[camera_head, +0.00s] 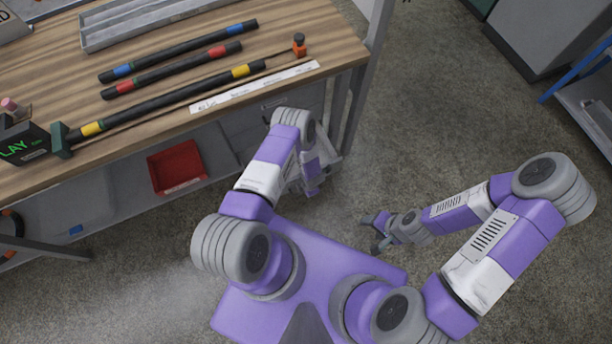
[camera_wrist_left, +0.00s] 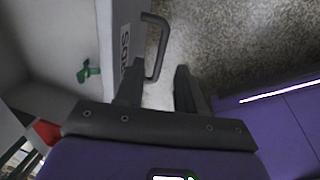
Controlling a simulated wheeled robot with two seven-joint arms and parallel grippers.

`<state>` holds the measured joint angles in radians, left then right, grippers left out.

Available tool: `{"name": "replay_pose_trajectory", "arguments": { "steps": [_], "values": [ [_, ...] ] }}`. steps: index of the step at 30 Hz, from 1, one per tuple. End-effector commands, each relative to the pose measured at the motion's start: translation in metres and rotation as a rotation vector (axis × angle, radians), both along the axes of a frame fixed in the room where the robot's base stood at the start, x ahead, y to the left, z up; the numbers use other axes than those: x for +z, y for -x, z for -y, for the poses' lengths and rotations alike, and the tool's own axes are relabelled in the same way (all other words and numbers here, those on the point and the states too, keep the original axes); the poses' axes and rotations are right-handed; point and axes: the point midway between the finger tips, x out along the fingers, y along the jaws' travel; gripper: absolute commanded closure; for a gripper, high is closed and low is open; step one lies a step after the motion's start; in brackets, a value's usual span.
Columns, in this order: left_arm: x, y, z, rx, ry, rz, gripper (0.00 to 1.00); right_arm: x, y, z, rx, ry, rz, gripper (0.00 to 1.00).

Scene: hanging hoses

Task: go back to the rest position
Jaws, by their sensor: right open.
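My left gripper (camera_head: 314,180) hangs beside the bench's right end, below the top, partly hidden by its own arm. In the left wrist view its two fingers (camera_wrist_left: 158,90) stand apart with no object held, near a dark handle (camera_wrist_left: 157,45) on a grey cabinet front. My right gripper (camera_head: 376,232) is open and empty over the floor, just beyond my purple base. Three dark hoses lie on the bench: one with blue bands (camera_head: 180,52), one with red bands (camera_head: 172,70) and one with yellow bands (camera_head: 170,100). Both grippers are clear of them.
The wooden bench (camera_head: 290,30) fills the upper left, with a grey tray (camera_head: 150,22) and a white label strip (camera_head: 255,88) on it. A red bin (camera_head: 177,167) sits on the shelf below. Open floor (camera_head: 440,110) lies right of the bench; grey cabinets stand at the far right.

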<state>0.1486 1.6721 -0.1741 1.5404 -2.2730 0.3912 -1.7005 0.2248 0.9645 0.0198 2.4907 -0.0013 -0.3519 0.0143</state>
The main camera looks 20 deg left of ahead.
Motion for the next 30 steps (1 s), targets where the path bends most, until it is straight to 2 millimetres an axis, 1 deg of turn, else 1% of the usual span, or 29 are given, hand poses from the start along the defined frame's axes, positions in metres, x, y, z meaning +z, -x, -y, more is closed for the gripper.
{"name": "replay_pose_trajectory", "arguments": {
  "steps": [1, 3, 6, 24, 26, 27, 29, 30],
  "values": [
    [0.010, 0.001, 0.001, 0.000, 0.000, 0.000, 0.62, 0.005, 0.000, 0.000, 0.000, 0.000, 0.000, 0.39],
    [0.016, 0.002, 0.002, 0.000, 0.001, -0.001, 0.62, 0.008, 0.000, 0.000, 0.000, 0.000, 0.000, 0.39],
    [0.021, 0.003, 0.003, 0.000, 0.002, -0.001, 0.62, 0.009, 0.000, 0.000, 0.000, 0.000, 0.000, 0.39],
    [0.021, 0.003, 0.003, 0.005, 0.002, -0.002, 0.62, 0.009, 0.000, 0.000, 0.000, 0.000, 0.000, 0.39],
    [0.023, 0.006, 0.003, 0.038, 0.008, -0.009, 0.62, 0.009, 0.000, 0.000, 0.000, 0.000, 0.000, 0.39],
    [0.025, 0.009, 0.003, 0.081, 0.015, -0.017, 0.62, 0.009, 0.000, 0.000, 0.000, 0.000, 0.000, 0.39],
    [0.031, 0.018, 0.005, 0.189, 0.035, -0.042, 0.62, 0.010, 0.000, 0.000, 0.000, 0.000, 0.000, 0.39],
    [0.037, 0.025, 0.006, 0.290, 0.052, -0.063, 0.62, 0.011, 0.000, 0.000, 0.000, 0.000, 0.000, 0.39]
  ]
}}
